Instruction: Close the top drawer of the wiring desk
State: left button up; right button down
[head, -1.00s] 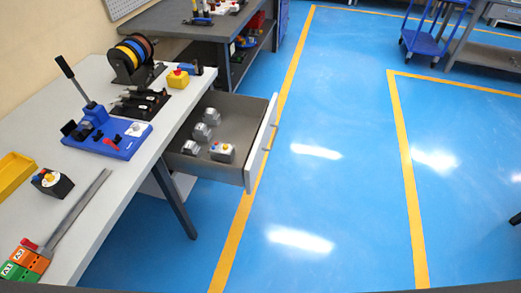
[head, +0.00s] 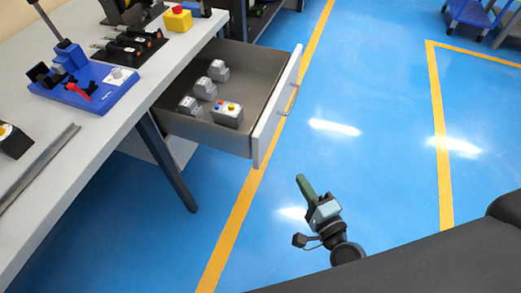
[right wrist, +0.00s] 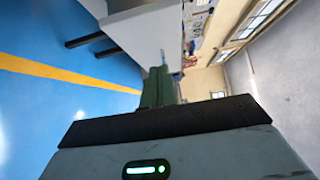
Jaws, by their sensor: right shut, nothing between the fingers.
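The top drawer (head: 277,112) of the wiring desk (head: 120,122) is pulled open to the right, with its pale front and bar handle (head: 290,98) facing the aisle. Several small grey device boxes (head: 226,113) lie inside it. My right gripper (head: 301,180) is shut and empty, in front of and below the drawer front in the picture, apart from it. In the right wrist view its green fingers (right wrist: 158,88) point toward the desk side, where a pale panel (right wrist: 140,30) shows. My left gripper is not in view.
A blue bending tool (head: 85,85), a yellow button box (head: 177,19) and black clamps (head: 130,45) stand on the desk. The blue floor (head: 370,100) right of the drawer is clear. A blue cart (head: 482,15) is far right.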

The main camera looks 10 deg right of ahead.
send_near(264, 139)
jog(key=w+d, duration=0.2)
jog(key=w, duration=0.1)
jog(key=shift+w+a+p, duration=0.4)
jog(key=shift+w+a, duration=0.6)
jog(key=shift+a, duration=0.1)
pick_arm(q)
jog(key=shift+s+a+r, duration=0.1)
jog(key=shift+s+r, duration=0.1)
pick_arm(e)
jog(key=shift+w+a, duration=0.3)
jog(key=shift+a, duration=0.15)
jog(key=shift+a, duration=0.1)
